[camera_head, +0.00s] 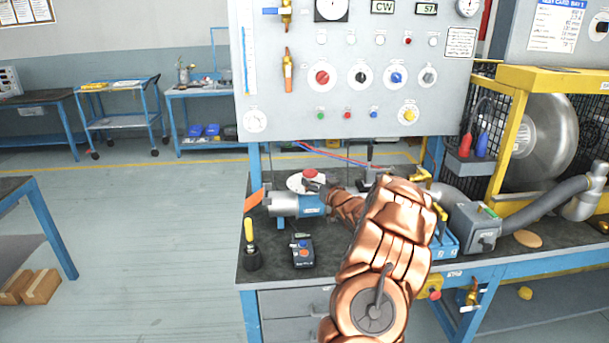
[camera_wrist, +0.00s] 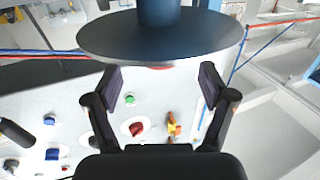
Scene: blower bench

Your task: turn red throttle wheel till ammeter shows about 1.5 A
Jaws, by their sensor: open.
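A red knob (camera_head: 322,77) on a round white plate sits on the upright panel (camera_head: 270,95); it also shows in the wrist view (camera_wrist: 137,128). A second red round top (camera_head: 310,173) sits over a pale disc (camera_head: 297,184) on the bench. I cannot tell for sure which is the throttle wheel. A white dial (camera_head: 331,8) is cut off at the panel top; no ampere reading is legible. My gripper (camera_wrist: 160,72) is open, its fingers apart and empty. A dark disc on a stem (camera_wrist: 160,40) shows just beyond the fingertips, with a red sliver at its edge. My arm hides part of the bench.
A blue-grey motor (camera_head: 298,205) and a small control box (camera_head: 302,253) are on the bench (camera_head: 275,268). A yellow-handled tool (camera_head: 250,240) stands at its left. A yellow-framed fan cage (camera_head: 515,140) and grey hose (camera_head: 535,208) bound the right.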

